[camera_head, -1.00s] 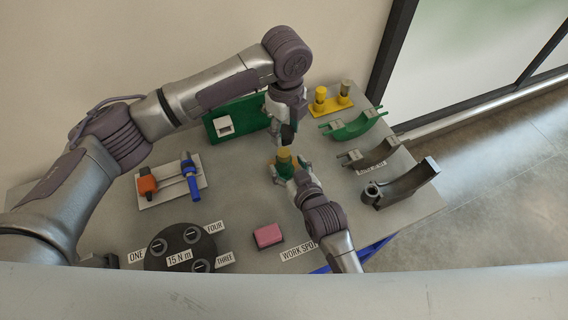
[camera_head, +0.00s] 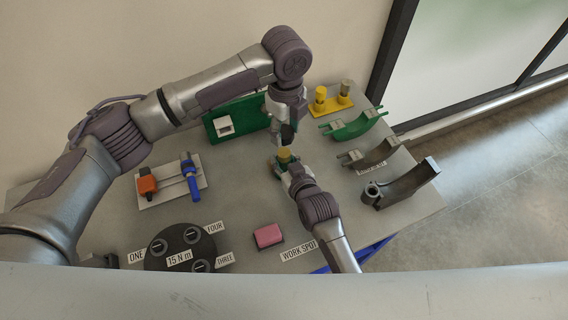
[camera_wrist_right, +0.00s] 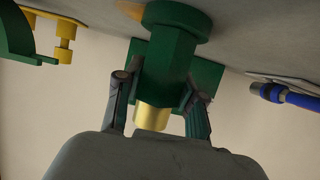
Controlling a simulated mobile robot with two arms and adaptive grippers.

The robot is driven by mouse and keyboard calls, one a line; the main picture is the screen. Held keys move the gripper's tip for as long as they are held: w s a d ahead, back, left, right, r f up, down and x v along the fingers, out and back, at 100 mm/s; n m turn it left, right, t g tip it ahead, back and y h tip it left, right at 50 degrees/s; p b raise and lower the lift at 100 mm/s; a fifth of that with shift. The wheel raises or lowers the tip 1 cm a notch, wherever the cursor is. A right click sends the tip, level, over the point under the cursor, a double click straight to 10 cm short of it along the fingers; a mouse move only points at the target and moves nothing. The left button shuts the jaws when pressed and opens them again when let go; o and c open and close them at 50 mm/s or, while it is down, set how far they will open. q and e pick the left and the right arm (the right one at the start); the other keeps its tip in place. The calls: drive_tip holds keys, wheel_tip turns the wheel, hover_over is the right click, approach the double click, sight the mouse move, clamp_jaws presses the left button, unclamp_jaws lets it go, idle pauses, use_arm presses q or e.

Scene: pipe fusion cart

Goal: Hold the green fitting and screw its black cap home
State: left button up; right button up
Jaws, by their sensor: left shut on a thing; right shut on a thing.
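The green fitting (camera_head: 277,166) stands with its brass end up, mostly hidden behind my right gripper. In the right wrist view, which shows the bench at the top, the green fitting (camera_wrist_right: 172,62) has a round flange on the bench side and a brass end below. My right gripper (camera_head: 287,168) is shut on its green body, one finger on each side (camera_wrist_right: 158,108). My left gripper (camera_head: 288,138) is just above the brass end, pointing down and shut on a dark piece that looks like the black cap. The cap's detail is too small to make out.
A green board (camera_head: 238,117) stands behind. A yellow stand (camera_head: 331,106) and curved cradles, green (camera_head: 356,127) and dark (camera_head: 403,189), lie to the right. A rack with orange and blue tools (camera_head: 170,183), a black disc (camera_head: 180,248) and a pink block (camera_head: 268,236) lie left and front.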

sight(286, 153)
use_arm(q)
drive_tip(key=shift+f, duration=2.45)
drive_tip(key=shift+f, duration=0.1)
drive_tip(key=shift+f, duration=0.8)
drive_tip(key=shift+f, duration=0.6)
